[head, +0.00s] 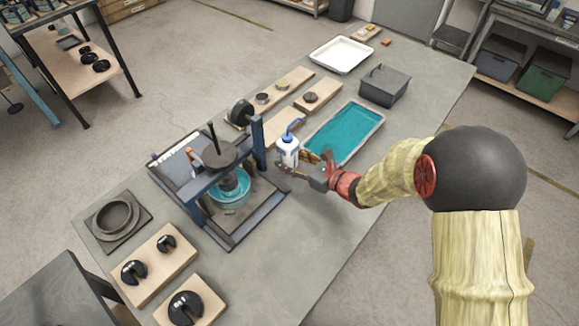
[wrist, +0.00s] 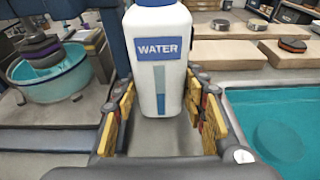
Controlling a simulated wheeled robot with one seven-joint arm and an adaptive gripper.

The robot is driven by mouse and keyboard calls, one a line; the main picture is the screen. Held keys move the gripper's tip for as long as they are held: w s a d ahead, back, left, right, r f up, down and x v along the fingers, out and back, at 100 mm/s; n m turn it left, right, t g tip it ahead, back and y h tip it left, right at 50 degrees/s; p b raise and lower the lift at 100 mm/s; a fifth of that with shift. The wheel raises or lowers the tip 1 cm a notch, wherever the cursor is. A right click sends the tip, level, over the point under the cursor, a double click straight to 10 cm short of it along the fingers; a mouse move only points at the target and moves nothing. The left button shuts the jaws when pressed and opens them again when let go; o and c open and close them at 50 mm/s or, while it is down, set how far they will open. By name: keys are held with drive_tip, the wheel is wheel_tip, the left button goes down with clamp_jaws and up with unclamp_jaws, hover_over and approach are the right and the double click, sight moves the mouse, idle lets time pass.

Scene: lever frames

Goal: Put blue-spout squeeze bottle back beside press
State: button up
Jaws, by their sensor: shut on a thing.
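The squeeze bottle (head: 288,152) is white with a blue spout. In the wrist view the bottle (wrist: 160,60) stands upright between my fingers, its blue-and-white WATER label facing the camera and its top cut off by the frame. My gripper (head: 298,165) is shut on the bottle's lower part; in the wrist view my gripper (wrist: 163,120) has a finger on each side of it. The press (head: 226,180) is a blue-grey frame just left of the bottle, with a teal basin (head: 230,190) under its round plate. I cannot tell whether the bottle's base touches the table.
A tray of teal liquid (head: 345,133) lies close on the right of the bottle. Wooden boards with small discs (head: 318,95), a grey box (head: 385,86) and a white tray (head: 342,54) lie farther back. The table (head: 300,225) is clear in front of my gripper.

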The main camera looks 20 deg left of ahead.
drive_tip(key=shift+f+b, duration=0.3)
drive_tip(key=shift+f, duration=1.05)
drive_tip(key=shift+f, duration=0.1)
drive_tip(key=o, duration=0.4)
drive_tip(key=shift+f, duration=0.15)
drive_tip(key=o, duration=0.4)
drive_tip(key=shift+o, duration=0.2)
drive_tip(key=shift+r, duration=0.2)
drive_tip(key=shift+d+r, duration=0.1)
drive_tip(key=shift+d, duration=0.15)
drive_tip(key=p+v, duration=0.2)
drive_tip(key=v, duration=0.9)
drive_tip(key=shift+s+d+p, duration=0.2)
drive_tip(key=shift+p, duration=0.1)
